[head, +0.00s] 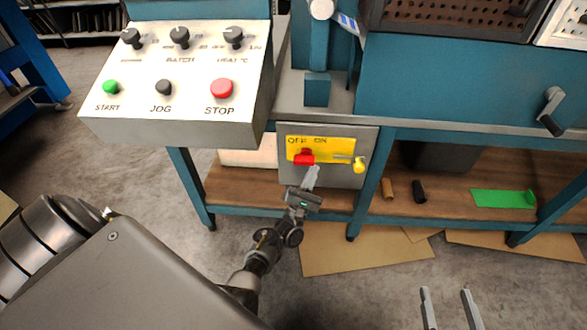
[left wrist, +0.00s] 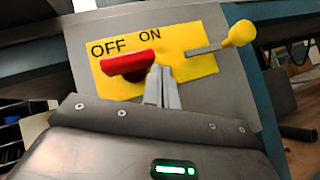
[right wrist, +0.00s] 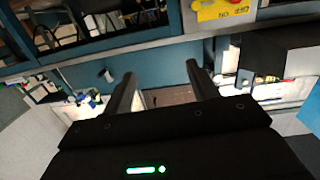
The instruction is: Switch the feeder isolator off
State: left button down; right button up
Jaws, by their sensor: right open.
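The feeder isolator is a red handle (head: 304,159) on a yellow plate (head: 335,146) marked OFF and ON, on a grey box (head: 344,178) under the bench. The handle (left wrist: 128,64) lies roughly level below the OFF word. A yellow-knobbed lever (head: 358,163) sits to its right. My left gripper (head: 312,172) points up at the plate, its fingers together with nothing seen between them. In the left wrist view its tips (left wrist: 159,72) are by the handle's right end; I cannot tell if they touch. My right gripper (head: 448,292) is open and empty, low over the floor.
A sloped control panel (head: 180,75) with START, JOG and STOP buttons stands up and left of the box. A lower shelf (head: 450,190) holds small rolls and a green sheet (head: 503,199). Cardboard (head: 360,252) lies on the floor; the floor in front is otherwise open.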

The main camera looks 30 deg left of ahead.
pick_arm(q)
jog(key=shift+f, duration=0.1)
pick_arm(e)
jog(key=shift+f, duration=0.15)
dwell(0.4)
pick_arm(q)
jog(key=s+d+f+b, duration=0.3)
jog(key=s+f+b, duration=0.2)
jog(key=f, duration=0.6)
jog(key=shift+s+d, duration=0.2)
jog(key=shift+s, duration=0.4)
pick_arm(e)
notch_tip(320, 180, up, 11)
jog(key=s+d+t+y, duration=0.1)
jog(key=t+y, duration=0.3)
jog(key=t, duration=0.5)
jog(key=shift+s+d+f+y, duration=0.2)
jog(key=shift+s+y, duration=0.1)
jog(key=shift+s, duration=0.5)
